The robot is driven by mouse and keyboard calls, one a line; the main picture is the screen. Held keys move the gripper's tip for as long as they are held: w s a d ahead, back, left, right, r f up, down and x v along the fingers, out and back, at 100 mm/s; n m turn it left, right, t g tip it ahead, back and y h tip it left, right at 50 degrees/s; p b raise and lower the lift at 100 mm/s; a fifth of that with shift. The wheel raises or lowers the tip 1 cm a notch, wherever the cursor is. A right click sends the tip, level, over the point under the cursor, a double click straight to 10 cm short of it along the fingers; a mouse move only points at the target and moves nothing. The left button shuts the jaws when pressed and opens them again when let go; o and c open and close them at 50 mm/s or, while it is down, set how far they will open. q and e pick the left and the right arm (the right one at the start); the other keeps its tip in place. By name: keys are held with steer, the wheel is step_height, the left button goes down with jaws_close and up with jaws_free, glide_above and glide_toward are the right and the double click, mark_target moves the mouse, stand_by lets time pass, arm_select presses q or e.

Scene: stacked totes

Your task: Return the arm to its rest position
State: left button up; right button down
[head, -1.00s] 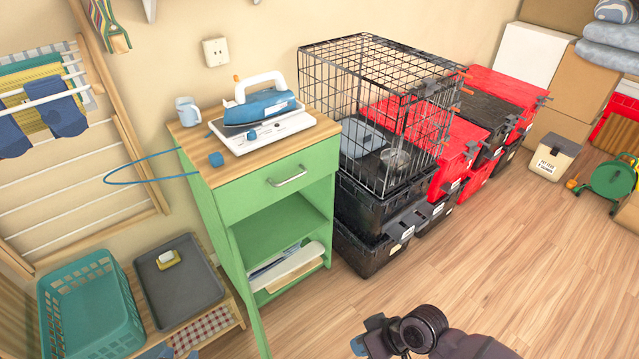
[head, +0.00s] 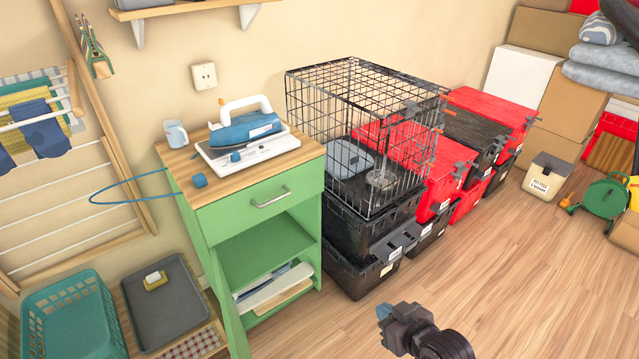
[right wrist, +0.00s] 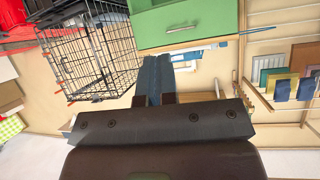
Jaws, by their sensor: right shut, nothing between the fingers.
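My right gripper (head: 384,313) is at the bottom of the head view, over the bare wood floor in front of the green cabinet and the stacked totes. Its blue-grey fingers (right wrist: 153,80) are shut together in the right wrist view, with nothing between them. It touches nothing that I can see. My left gripper is not in view.
The green cabinet (head: 262,204) holds an iron (head: 247,130) on top. A wire crate (head: 330,100) stands on black totes (head: 352,240), with red-lidded totes (head: 437,185) behind. A green reel (head: 602,197) is at right. The floor (head: 500,270) in front is clear.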

steer(key=s+d+f+m+h, duration=0.2)
steer(key=s+d+h, duration=0.1)
steer(key=s+d, duration=0.4)
steer(key=s+d+f+m+t+h, duration=0.1)
steer(key=s+d+f+m+h, duration=0.1)
steer(key=s+d, duration=0.4)
steer(key=shift+s+d+f+h, duration=0.35)
steer(key=shift+s+f+h, duration=0.1)
steer(key=shift+s+h, duration=0.15)
